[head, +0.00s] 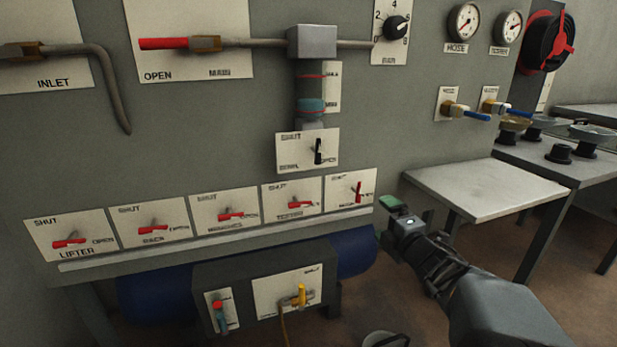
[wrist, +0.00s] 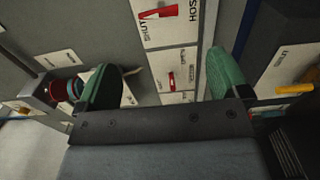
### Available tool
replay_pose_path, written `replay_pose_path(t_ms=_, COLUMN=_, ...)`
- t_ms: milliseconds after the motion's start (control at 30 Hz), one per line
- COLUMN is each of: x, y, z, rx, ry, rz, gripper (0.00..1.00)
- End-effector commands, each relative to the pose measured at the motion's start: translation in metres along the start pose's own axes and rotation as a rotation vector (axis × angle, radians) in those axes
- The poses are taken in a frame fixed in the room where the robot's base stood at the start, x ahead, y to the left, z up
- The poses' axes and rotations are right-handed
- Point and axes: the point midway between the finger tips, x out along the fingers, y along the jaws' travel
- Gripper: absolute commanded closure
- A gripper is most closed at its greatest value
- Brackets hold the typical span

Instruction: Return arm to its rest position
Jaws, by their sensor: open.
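My gripper (head: 405,212) has green finger pads and is at the lower right of the head view, just right of the row of small valves on the grey panel (head: 200,120). My dark arm reaches up to it from the lower right corner. In the wrist view my gripper (wrist: 162,75) shows its two green fingers wide apart, with nothing held between them. Behind the gap are white plates with red handles, the upper handle (wrist: 160,13) and the lower handle (wrist: 171,80).
The nearest red valve handle (head: 358,190) stands upright. A light-topped table (head: 485,190) stands close on the right of the gripper. A blue tank (head: 355,253) and a box with a yellow handle (head: 299,296) are below the panel. Brown floor shows beneath the table.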

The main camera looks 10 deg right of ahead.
Motion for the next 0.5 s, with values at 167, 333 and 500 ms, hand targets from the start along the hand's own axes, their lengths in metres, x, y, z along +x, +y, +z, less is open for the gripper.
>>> replay_pose_path(t_ms=167, x=0.002, y=0.030, z=0.000, rx=0.065, ry=-0.055, rz=-0.029, gripper=0.07)
replay_pose_path(t_ms=333, x=0.000, y=0.088, z=-0.001, rx=0.263, ry=-0.210, rz=-0.116, gripper=0.07)
replay_pose_path(t_ms=500, x=-0.013, y=0.138, z=-0.011, rx=0.539, ry=-0.396, rz=-0.233, gripper=0.07)
